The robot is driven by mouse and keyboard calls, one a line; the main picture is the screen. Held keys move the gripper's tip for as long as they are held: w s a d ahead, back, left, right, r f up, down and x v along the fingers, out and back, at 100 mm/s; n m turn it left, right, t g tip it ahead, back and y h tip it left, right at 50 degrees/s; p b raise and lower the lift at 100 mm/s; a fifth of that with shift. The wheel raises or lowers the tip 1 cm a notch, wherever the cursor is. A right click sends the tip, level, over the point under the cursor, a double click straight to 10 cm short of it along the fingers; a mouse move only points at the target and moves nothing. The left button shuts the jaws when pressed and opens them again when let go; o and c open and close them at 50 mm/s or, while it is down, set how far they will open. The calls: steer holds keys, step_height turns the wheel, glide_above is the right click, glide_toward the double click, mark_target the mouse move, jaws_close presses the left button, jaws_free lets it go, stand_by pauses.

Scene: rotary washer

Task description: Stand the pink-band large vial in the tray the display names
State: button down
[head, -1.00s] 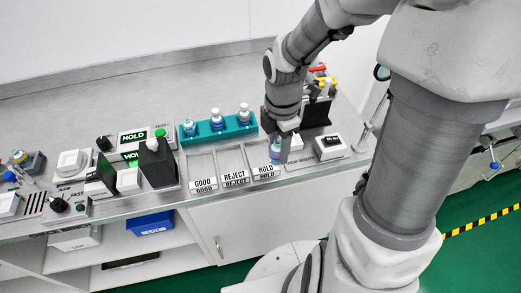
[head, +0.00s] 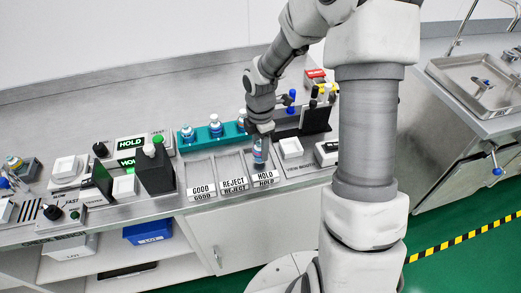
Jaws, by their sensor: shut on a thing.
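My gripper (head: 260,138) points down over the right one of three trays and is shut on a vial (head: 260,152) with a pink and blue band. The vial is upright at the HOLD tray (head: 265,180); whether its base touches the tray floor cannot be told. The REJECT tray (head: 233,185) and GOOD tray (head: 201,190) stand to the left and look empty. The display (head: 131,143) reads HOLD in green, and a second lit HOLD panel (head: 130,162) is below it.
A teal rack (head: 203,137) with several vials stands behind the trays. A dark box (head: 156,170) is left of the GOOD tray. A small white dish (head: 291,147) and a dark rack with coloured-top items (head: 315,117) are to the right. A sink (head: 485,85) is at far right.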

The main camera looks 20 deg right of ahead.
steer(key=shift+f, duration=0.55)
steer(key=shift+f, duration=0.15)
steer(key=shift+c, duration=1.8)
jaws_free()
step_height(320, 180, up, 11)
steer(key=shift+r+p, duration=0.15)
steer(key=shift+p, duration=0.6)
steer(key=shift+r, duration=0.55)
